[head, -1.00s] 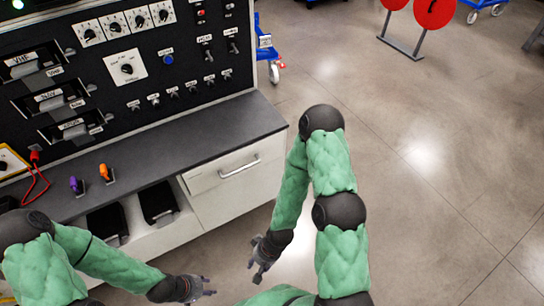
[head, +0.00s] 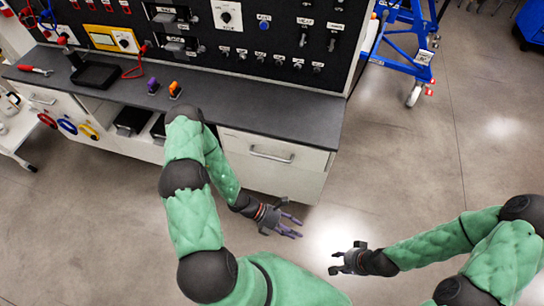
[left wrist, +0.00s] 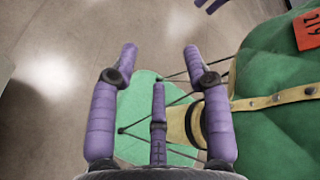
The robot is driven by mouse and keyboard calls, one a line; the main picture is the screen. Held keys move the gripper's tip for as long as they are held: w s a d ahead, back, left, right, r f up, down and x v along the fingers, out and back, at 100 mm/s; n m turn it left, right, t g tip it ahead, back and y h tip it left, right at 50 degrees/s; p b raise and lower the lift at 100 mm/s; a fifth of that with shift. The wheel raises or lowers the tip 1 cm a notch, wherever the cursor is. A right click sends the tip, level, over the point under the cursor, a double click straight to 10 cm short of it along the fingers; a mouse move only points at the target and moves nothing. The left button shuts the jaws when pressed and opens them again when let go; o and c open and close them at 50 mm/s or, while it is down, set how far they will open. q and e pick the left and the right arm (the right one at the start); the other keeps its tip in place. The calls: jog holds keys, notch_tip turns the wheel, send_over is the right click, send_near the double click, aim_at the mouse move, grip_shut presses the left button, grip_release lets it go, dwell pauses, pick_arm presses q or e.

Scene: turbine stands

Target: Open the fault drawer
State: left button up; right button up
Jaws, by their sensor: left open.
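A white drawer front (head: 245,146) with a metal bar handle (head: 272,154) sits under the dark worktop, right of the open shelf. It looks closed, flush with the cabinet. No label on it can be read. My left gripper (head: 297,226) is in front of and below the drawer, apart from the handle. In the left wrist view its purple fingers (left wrist: 160,58) are spread with nothing between them. My right gripper (head: 334,263) is lower and to the right, over the floor, clear of the cabinet, with its fingertips apart.
The dark worktop (head: 300,115) holds purple and orange levers and a black tray (head: 97,75). The control panel (head: 260,35) stands behind it. A blue wheeled frame (head: 400,45) stands at the right. The floor in front of the cabinet is open.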

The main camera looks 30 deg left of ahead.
pick_arm(q)
jog(key=w+a+n+t+y, duration=0.2)
jog(key=w+a+n+t, duration=0.55)
jog(key=n, duration=0.25)
jog(key=n+t+y+p, duration=0.1)
jog(key=n+t+y, duration=0.6)
jog(key=n, duration=0.4)
send_near(270, 158)
jog(key=y, duration=0.1)
jog(key=shift+g, duration=0.35)
jog(key=b+x, duration=0.2)
jog(key=x, duration=0.8)
jog(key=shift+w+d+f, duration=0.15)
jog(key=shift+w, duration=0.1)
grip_shut()
